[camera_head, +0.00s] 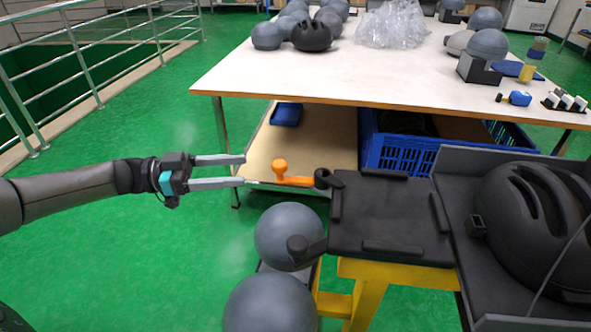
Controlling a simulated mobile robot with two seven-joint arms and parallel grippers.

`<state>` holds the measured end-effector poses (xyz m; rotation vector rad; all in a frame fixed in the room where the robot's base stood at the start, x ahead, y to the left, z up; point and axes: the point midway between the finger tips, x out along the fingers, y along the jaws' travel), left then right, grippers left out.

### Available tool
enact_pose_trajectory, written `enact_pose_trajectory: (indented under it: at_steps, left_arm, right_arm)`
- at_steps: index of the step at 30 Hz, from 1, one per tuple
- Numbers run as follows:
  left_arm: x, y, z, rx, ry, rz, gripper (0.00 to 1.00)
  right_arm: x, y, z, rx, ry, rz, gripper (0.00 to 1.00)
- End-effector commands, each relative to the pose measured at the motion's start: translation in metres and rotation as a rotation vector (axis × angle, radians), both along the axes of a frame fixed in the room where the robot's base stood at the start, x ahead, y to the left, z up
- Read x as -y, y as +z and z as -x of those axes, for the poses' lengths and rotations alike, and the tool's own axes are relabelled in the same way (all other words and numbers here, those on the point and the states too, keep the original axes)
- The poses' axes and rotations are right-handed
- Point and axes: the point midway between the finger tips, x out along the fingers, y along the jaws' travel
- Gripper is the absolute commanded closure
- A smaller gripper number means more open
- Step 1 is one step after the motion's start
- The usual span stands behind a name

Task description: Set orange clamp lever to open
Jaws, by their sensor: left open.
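The orange clamp lever (296,180) sticks out to the left from a black pivot at the far left corner of a dark plate (388,220). Its round orange knob stands up at its left end. My left gripper (244,171) comes in from the left with its two long grey fingers apart. The fingertips are just left of the orange knob in the picture, with a small gap between them and it. Nothing is between the fingers. My right gripper is not in view.
A black helmet (530,225) sits right of the plate. Grey balls (289,236) are below the plate's left side, near a yellow frame (365,290). A white table (370,75) with helmets, balls and plastic wrap stands behind; a blue crate (400,152) is under it. Green floor is clear at left.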

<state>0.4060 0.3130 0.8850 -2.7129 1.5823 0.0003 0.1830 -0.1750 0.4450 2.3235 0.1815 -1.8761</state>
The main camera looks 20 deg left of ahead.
Motion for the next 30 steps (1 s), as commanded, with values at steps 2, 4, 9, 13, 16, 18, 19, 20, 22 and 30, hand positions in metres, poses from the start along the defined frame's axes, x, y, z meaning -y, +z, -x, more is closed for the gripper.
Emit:
enact_pose_trajectory:
  at_steps: [2,4,9,13,16,18,19,20,22,30]
  left_arm:
    - [0.017,0.0,-0.009,0.004,-0.003,0.005,0.33]
    - [0.03,0.0,-0.017,0.005,-0.004,0.004,0.33]
    - [0.063,0.0,-0.035,0.005,-0.003,0.005,0.33]
    - [0.083,-0.001,-0.046,0.003,-0.002,0.004,0.33]
    - [0.095,0.0,-0.053,0.004,-0.002,0.002,0.33]
    - [0.101,-0.001,-0.057,0.001,-0.001,0.003,0.33]
    - [0.103,-0.001,-0.058,0.001,-0.001,0.002,0.33]
    - [0.104,-0.001,-0.059,0.002,0.0,0.001,0.33]
    - [0.107,0.0,-0.06,0.001,0.001,0.0,0.33]
    - [0.108,0.0,-0.061,0.0,0.001,0.001,0.33]
  right_arm:
    - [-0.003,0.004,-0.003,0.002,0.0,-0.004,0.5]
    - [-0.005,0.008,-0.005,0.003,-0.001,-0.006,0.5]
    - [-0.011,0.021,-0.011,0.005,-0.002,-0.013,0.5]
    - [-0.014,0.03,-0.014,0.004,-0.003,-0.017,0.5]
    - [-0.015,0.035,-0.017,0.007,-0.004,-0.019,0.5]
    - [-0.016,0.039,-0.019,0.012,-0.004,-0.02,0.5]
    - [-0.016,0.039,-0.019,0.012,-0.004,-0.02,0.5]
    - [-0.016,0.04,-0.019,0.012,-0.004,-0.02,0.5]
    - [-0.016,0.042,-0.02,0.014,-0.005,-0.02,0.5]
    - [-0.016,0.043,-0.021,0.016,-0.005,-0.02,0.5]
